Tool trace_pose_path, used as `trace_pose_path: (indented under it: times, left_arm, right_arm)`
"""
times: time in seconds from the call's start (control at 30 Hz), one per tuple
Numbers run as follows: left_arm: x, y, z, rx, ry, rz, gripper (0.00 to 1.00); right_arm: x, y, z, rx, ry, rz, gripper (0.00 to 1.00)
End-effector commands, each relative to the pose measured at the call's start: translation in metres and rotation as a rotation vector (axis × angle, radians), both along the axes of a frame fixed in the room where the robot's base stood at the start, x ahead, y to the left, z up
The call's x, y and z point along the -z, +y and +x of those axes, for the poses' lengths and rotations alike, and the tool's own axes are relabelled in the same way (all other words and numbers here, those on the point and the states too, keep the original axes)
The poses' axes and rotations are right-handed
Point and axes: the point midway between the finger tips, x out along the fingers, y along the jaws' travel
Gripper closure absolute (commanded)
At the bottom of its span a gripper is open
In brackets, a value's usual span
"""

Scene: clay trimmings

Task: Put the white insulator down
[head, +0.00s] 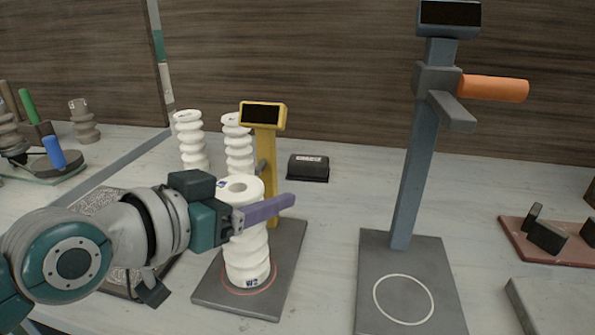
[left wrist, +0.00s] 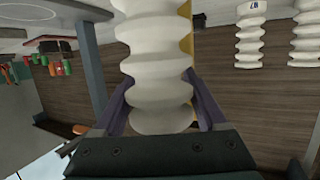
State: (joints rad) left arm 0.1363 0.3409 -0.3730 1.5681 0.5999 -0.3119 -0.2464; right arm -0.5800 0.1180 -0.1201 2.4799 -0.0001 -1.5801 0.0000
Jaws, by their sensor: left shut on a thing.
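The white ribbed insulator (head: 247,255), marked W2 near its foot, stands upright between the purple fingers of my left gripper (head: 266,209). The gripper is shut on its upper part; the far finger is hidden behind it. Its foot is inside the red ring on the dark base plate (head: 287,262) of the yellow stand (head: 268,160). I cannot tell whether the foot touches the plate. In the left wrist view the insulator (left wrist: 155,65) sits between both fingers (left wrist: 160,106). My right gripper is not in view.
Two more white insulators (head: 190,142) (head: 238,148) stand behind. A small black box (head: 308,168) lies behind the stand. A tall blue-grey stand (head: 411,175) with an orange handle (head: 495,88) and an empty white-ringed plate is at right. A reddish tray (head: 520,243) lies far right.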

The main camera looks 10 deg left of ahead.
Motion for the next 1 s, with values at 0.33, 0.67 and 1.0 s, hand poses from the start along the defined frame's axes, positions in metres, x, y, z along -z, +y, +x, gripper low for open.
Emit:
trace_pose_path:
  times: [0.33, 0.67, 1.0]
  left_arm:
    - [0.003, 0.000, 0.000, 0.000, 0.000, 0.000, 0.00]
    - [-0.002, 0.001, -0.002, 0.000, 0.002, 0.001, 0.00]
    - [-0.021, 0.027, -0.062, 0.001, 0.004, 0.003, 0.00]
  right_arm:
    - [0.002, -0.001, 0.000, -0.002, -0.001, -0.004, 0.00]
    - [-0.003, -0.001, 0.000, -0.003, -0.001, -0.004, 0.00]
    - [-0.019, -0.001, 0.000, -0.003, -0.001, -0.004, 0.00]
